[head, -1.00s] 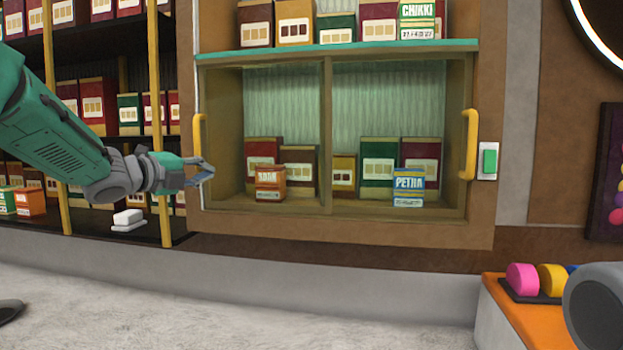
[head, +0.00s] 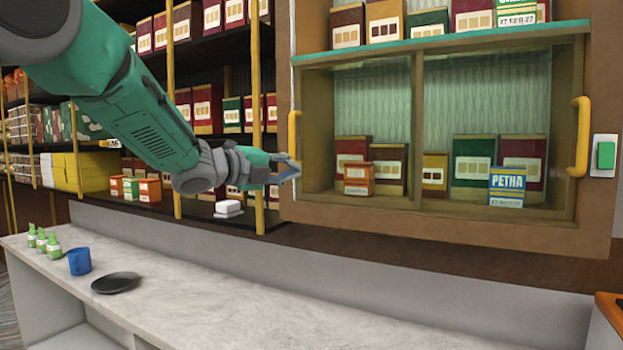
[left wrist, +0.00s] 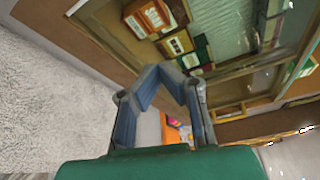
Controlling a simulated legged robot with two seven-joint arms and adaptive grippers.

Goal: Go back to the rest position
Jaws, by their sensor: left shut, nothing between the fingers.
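My left gripper (head: 289,171) is in the head view, at the end of the green and grey arm that comes in from the left. It is in front of the left edge of the wall cabinet (head: 440,215), near the cabinet's yellow left handle (head: 294,130). Its fingers are shut and hold nothing. In the left wrist view the blue-grey fingers (left wrist: 165,75) meet at their tips, with the cabinet's frame beyond them. My right gripper does not show in either view.
The cabinet holds several boxes, among them an orange box (head: 358,178) and a blue PETHA box (head: 507,186). Below runs a pale counter (head: 230,290) with a black plate (head: 116,283), a blue cup (head: 79,261) and green bottles (head: 41,240). Its middle is clear.

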